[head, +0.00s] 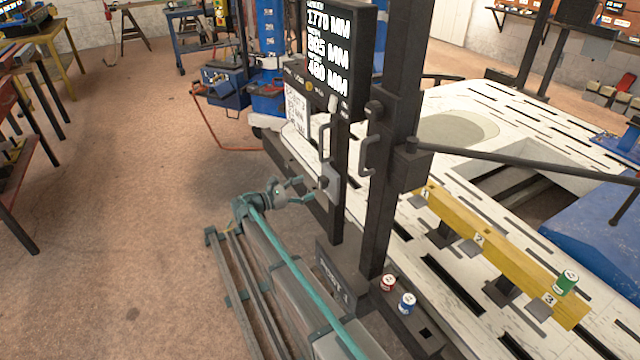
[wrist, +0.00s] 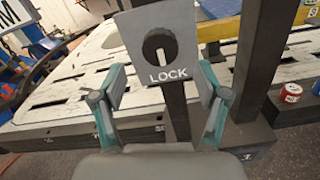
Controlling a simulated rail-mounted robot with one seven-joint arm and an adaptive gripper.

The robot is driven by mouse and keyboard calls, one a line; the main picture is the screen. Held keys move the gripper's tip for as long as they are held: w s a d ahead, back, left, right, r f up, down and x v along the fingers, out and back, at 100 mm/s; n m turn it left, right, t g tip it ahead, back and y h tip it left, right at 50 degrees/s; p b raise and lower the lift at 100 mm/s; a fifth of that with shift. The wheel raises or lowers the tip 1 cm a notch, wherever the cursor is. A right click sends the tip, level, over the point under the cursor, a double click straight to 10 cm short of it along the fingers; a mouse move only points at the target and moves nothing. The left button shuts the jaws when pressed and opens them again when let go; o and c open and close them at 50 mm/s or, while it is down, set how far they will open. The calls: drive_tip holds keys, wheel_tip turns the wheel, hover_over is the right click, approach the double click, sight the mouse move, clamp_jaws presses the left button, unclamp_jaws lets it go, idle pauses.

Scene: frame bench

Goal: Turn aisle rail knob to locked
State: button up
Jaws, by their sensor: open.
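The aisle rail knob is a dark round knob (wrist: 157,44) on a light grey plate (wrist: 186,38) marked LOCK below it in the wrist view. Its grey plate (head: 332,184) also shows on the dark post in the head view, with the knob (head: 323,183) on its left side. My gripper (head: 306,190) is open and empty, facing the plate from the left. In the wrist view my gripper's fingers (wrist: 161,88) stand wide apart, below the knob and near the plate's lower edge. They appear apart from the knob.
A black display (head: 338,50) and a handle (head: 325,138) are above the plate. A second post (head: 383,215) stands to the right. A yellow beam (head: 480,240) lies on the white bench (head: 400,235). Small cans (head: 407,302) stand near the post foot. Floor at left is open.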

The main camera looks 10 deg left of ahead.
sight(320, 183)
drive_tip(key=x, duration=0.6)
drive_tip(key=shift+w+d, duration=0.15)
drive_tip(key=shift+d, duration=0.05)
drive_tip(key=c, duration=1.2)
